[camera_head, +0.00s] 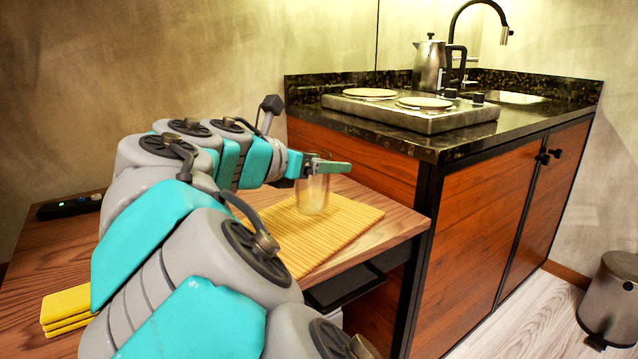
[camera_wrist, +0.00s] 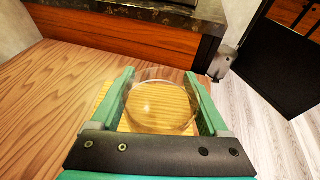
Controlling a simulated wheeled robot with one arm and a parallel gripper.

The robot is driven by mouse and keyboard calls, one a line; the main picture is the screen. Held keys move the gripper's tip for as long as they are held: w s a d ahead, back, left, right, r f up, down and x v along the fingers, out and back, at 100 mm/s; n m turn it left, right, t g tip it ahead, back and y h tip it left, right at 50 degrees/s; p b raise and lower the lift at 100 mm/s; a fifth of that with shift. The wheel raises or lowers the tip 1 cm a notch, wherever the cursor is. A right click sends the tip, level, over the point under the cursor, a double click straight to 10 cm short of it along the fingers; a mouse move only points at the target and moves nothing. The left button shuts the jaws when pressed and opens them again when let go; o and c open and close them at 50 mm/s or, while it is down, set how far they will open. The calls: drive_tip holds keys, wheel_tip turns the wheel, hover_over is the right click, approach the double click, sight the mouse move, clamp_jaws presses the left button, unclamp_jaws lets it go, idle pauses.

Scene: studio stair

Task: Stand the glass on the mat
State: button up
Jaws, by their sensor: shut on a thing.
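A clear glass (camera_head: 313,194) is upright at the yellow ribbed mat (camera_head: 345,222) on the wooden table. My gripper (camera_head: 322,168) is at the glass's upper part, with its green fingers on either side of it. In the wrist view, the round rim of the glass (camera_wrist: 160,104) lies between the two fingers of my gripper (camera_wrist: 163,95), and the mat shows through the glass. The gripper is shut on the glass. The base of the glass appears at the mat's surface; I cannot tell if it touches. My arm hides part of the mat.
A counter (camera_head: 400,150) with a hotplate (camera_head: 410,110), a kettle (camera_head: 432,68) and a sink stands right behind the table. Folded yellow cloths (camera_head: 66,308) lie at the table's front left. A dark device (camera_head: 70,206) lies at the back left. The wooden table (camera_wrist: 60,100) is bare left of the mat.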

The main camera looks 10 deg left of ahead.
sight(322, 180)
drive_tip(key=shift+w+a+f, duration=0.1)
drive_tip(key=shift+w+a, duration=0.1)
drive_tip(key=shift+w, duration=0.05)
wheel_tip(322, 180, down, 4)
drive_tip(key=b, duration=0.5)
drive_tip(key=shift+r, duration=0.4)
drive_tip(key=o, duration=1.5)
